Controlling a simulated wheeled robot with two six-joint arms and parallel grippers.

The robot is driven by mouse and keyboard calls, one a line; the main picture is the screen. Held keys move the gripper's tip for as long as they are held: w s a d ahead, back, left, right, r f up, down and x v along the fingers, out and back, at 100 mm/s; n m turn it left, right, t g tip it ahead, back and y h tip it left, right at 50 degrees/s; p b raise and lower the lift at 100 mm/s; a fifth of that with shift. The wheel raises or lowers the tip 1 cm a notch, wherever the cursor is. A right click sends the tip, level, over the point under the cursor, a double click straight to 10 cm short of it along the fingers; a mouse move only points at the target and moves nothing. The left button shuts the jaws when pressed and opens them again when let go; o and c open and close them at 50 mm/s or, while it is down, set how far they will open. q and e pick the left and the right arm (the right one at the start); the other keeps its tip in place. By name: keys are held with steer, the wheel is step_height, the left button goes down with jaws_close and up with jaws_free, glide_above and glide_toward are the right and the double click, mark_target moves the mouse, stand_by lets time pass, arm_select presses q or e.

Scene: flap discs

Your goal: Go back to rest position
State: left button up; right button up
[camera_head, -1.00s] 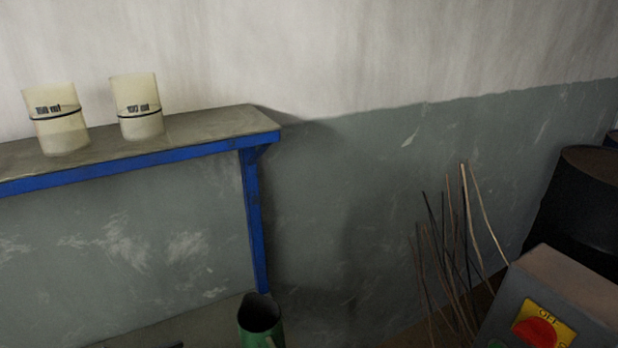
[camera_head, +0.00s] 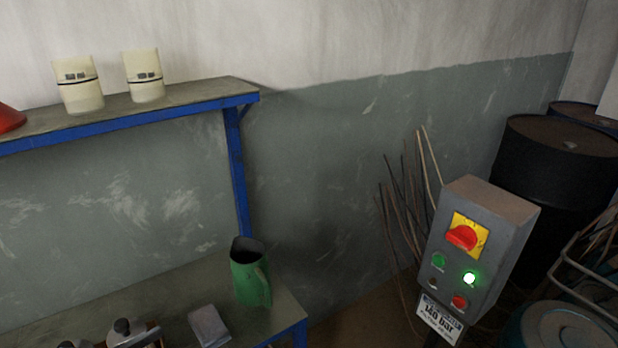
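Neither of my grippers shows in the head view, so I cannot tell where they are or whether they hold anything. No flap disc can be made out. A grey control box (camera_head: 484,238) stands at the right, with a red rotary switch (camera_head: 463,237) on a yellow plate, several buttons and a lit green lamp (camera_head: 469,278).
Two cream containers (camera_head: 80,94) stand on a blue-edged shelf (camera_head: 190,98), with a red object (camera_head: 9,118) at its left. Below, a green jug (camera_head: 250,280) and a grey block (camera_head: 209,325) are on a workbench (camera_head: 279,311). Dark barrels (camera_head: 552,160) stand at right.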

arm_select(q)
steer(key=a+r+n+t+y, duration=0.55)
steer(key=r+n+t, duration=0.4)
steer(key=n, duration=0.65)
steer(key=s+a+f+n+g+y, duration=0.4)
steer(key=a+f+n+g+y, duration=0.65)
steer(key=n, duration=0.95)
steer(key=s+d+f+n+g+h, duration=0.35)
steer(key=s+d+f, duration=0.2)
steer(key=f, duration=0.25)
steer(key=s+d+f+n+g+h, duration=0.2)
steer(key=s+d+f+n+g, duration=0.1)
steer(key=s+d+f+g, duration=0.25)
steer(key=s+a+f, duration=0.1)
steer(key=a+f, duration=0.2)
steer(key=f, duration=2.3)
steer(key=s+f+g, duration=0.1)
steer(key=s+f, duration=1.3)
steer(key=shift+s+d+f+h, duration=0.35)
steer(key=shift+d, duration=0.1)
